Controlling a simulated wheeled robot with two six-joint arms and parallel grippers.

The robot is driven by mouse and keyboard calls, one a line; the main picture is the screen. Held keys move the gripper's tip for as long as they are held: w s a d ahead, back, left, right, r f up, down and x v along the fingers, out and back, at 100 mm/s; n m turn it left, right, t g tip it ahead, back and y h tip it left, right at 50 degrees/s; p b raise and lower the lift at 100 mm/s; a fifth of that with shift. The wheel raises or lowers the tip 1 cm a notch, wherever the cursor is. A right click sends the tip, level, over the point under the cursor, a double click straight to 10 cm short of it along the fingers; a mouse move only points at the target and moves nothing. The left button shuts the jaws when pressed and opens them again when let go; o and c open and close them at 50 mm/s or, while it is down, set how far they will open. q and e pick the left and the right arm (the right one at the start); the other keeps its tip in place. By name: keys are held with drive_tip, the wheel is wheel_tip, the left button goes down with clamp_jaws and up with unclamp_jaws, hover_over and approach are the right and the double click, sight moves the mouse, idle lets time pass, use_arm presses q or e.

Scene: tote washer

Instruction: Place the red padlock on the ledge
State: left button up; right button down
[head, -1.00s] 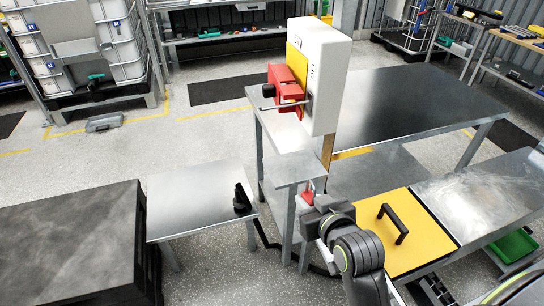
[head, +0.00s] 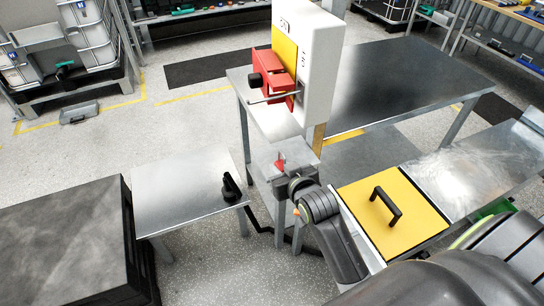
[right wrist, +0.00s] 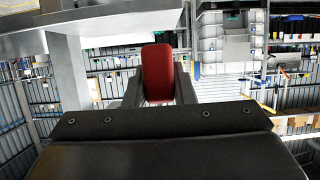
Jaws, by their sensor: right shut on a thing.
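The red padlock (head: 280,164) is held in my right gripper (head: 283,174), which is shut on it. In the right wrist view the padlock (right wrist: 157,72) stands upright between the fingers. The ledge (head: 262,152) is a small grey metal plate on a post, below the white box. In the head view the padlock overlaps the ledge's front part. In the right wrist view a pale plate, which looks like the ledge (right wrist: 110,24), is above and left of the padlock, with a gap between them. My left gripper is not in view.
A white box (head: 320,70) with a red switch part (head: 274,78) and a protruding rod stands above the ledge. A yellow lid (head: 365,215) with a black handle is to the right. A low metal table (head: 180,195) with a black object (head: 230,187) is to the left.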

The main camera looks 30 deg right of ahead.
drive_tip(key=w+p, duration=0.1)
drive_tip(key=w, duration=0.4)
drive_tip(key=shift+w+d+r, duration=0.1)
drive_tip(key=shift+w+d, duration=0.05)
drive_tip(key=shift+w, duration=0.6)
wheel_tip(320, 180, down, 3)
drive_tip(key=shift+r+p, duration=0.1)
drive_tip(key=shift+p, duration=0.2)
drive_tip(key=shift+f, duration=0.45)
drive_tip(key=c, duration=1.2)
unclamp_jaws()
drive_tip(key=shift+f, duration=0.1)
